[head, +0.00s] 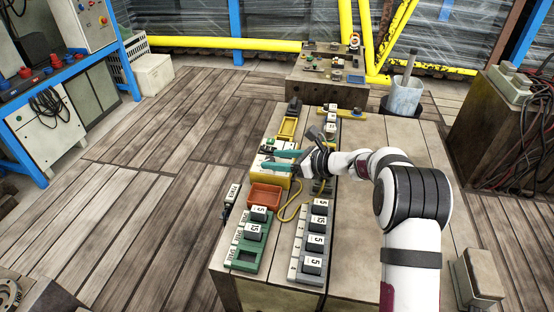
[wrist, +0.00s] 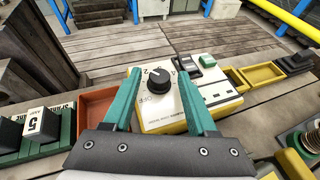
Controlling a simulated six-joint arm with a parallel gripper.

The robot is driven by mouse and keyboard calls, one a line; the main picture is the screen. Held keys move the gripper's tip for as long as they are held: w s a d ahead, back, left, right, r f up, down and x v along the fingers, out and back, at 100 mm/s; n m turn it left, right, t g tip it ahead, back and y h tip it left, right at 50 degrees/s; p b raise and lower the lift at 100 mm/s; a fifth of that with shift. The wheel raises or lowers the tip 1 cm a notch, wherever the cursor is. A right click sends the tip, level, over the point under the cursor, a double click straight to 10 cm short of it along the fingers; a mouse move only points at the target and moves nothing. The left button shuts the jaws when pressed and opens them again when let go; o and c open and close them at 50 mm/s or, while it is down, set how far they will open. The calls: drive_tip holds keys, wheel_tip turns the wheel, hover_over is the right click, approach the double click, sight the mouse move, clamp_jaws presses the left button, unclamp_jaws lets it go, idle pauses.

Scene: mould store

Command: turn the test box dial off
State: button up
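The test box (wrist: 158,117) is yellow with a white top plate and lies on the bench in front of my gripper (wrist: 158,76). Its round black dial (wrist: 157,82) shows in the wrist view, with OFF printed at its lower left and numbers above it. A light mark on the dial seems to point up, away from OFF; its exact setting is too small to tell. My gripper's two teal fingers are open, one on each side of the dial, with gaps between. In the head view my gripper (head: 268,159) is over the test box (head: 272,180); the dial is hidden there.
An orange tray (wrist: 97,108) stands left of the box in the wrist view. A white-topped unit with a green button (wrist: 208,87) and yellow trays (wrist: 263,74) stand to its right. Green and grey racks of numbered blocks (head: 313,243) stand at the bench's near end.

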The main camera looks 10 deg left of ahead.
drive_tip(key=v, duration=1.5)
drive_tip(key=shift+s+d+r, duration=0.2)
drive_tip(key=shift+d, duration=0.1)
